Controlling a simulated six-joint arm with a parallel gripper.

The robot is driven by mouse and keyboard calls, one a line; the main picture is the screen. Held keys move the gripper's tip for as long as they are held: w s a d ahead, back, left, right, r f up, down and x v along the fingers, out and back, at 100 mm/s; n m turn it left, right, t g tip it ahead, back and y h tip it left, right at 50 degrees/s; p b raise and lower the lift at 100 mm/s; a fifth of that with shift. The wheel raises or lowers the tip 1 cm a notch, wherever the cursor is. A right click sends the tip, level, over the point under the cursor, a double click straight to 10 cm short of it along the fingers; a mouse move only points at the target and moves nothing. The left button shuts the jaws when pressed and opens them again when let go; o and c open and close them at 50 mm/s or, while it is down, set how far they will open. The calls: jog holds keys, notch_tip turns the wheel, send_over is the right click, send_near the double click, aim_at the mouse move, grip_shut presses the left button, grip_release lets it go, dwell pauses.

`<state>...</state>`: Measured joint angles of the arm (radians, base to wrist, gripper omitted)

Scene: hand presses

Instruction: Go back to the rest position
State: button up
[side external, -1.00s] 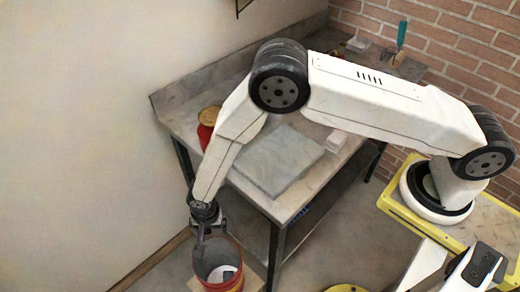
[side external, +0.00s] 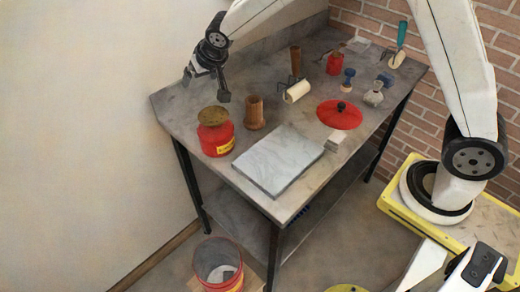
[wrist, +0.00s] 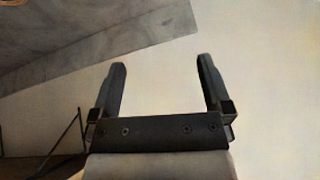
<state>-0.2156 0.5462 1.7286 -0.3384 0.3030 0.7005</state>
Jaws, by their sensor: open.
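My gripper (side external: 205,88) is in the side external view, raised at the upper left of the workbench (side external: 185,118). Its two fingers point down and are spread apart, with nothing between them. In the wrist view my gripper (wrist: 160,80) shows both dark fingers wide apart, with a plain pale wall beyond and the bench's grey edge at the upper left.
A red can (side external: 215,138), a brown wooden cup (side external: 254,113), a grey slab (side external: 280,160), a red lid (side external: 340,114) and several small tools stand on the bench. A red bin (side external: 219,267) stands on the floor below. The air left of the bench is clear.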

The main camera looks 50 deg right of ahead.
jog(key=s+d+f+g, duration=0.1)
jog(key=s+d, duration=0.2)
jog(key=s, duration=0.6)
jog(key=s+d+f+n+g, duration=0.1)
jog(key=s+d, duration=0.3)
jog(key=s, duration=0.5)
jog(key=s+d+f+n+g, duration=0.1)
jog(key=s+d+g, duration=0.1)
jog(key=s, duration=0.7)
jog(key=shift+s+d+f, duration=0.25)
jog(key=shift+d, duration=0.45)
